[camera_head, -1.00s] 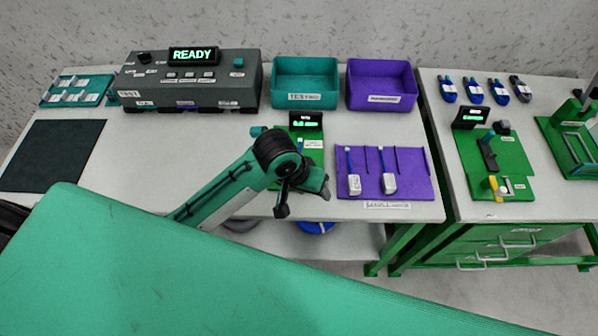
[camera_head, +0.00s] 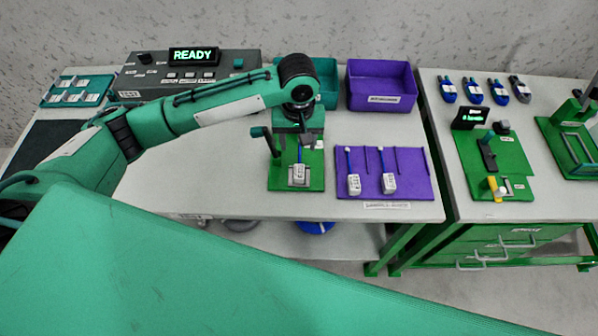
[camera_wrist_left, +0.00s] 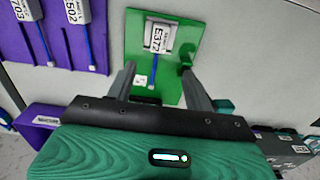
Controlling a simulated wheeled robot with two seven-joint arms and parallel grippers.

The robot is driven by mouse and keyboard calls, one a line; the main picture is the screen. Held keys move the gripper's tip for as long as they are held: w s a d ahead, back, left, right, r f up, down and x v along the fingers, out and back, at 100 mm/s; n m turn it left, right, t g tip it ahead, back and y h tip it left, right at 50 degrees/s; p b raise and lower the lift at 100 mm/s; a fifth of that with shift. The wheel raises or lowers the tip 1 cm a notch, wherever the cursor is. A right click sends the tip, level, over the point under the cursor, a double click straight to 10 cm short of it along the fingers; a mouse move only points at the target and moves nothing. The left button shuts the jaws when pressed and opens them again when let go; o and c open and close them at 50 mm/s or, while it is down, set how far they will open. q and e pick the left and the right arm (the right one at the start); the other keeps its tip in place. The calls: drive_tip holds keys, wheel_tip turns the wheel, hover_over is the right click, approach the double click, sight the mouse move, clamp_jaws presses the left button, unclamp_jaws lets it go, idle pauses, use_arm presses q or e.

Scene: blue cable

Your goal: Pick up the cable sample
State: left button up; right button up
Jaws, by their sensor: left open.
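A cable sample (camera_head: 298,174) with a white connector and a short blue cable sits on a green fixture (camera_head: 278,181) near the table's front. In the left wrist view the sample's white connector (camera_wrist_left: 158,38) reads E372, and its blue cable runs down toward the gripper. My left gripper (camera_head: 303,138) is above the fixture, over the cable end. In the wrist view my left gripper (camera_wrist_left: 160,85) is open and empty, with one finger on each side of the cable line. Two other cable samples (camera_head: 353,184) (camera_head: 389,182) lie on a purple rack (camera_head: 415,180) to the right. My right gripper is out of view.
A teal bin (camera_head: 326,72), partly hidden by my arm, and a purple bin (camera_head: 382,90) stand behind. A grey tester (camera_head: 148,72) reading READY is at the back left. A second table holds green fixtures (camera_head: 515,160) and several blue connectors. The fixture's lever (camera_head: 268,138) stands beside my gripper.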

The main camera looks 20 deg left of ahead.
use_arm(q)
hover_over(299, 170)
drive_tip(key=f, duration=0.6)
drive_tip(key=shift+w+a, duration=0.15)
drive_tip(key=shift+w, duration=0.05)
drive_tip(key=f+p, duration=0.1)
drive_tip(key=f, duration=0.3)
drive_tip(key=shift+s+f+p, duration=0.2)
drive_tip(key=shift+p, duration=0.1)
drive_tip(key=shift+f, duration=0.5)
drive_tip(key=c, duration=1.1)
drive_tip(key=shift+r, duration=0.15)
wheel_tip(299, 170, up, 20)
drive_tip(key=b, duration=0.1)
drive_tip(key=shift+b, duration=0.3)
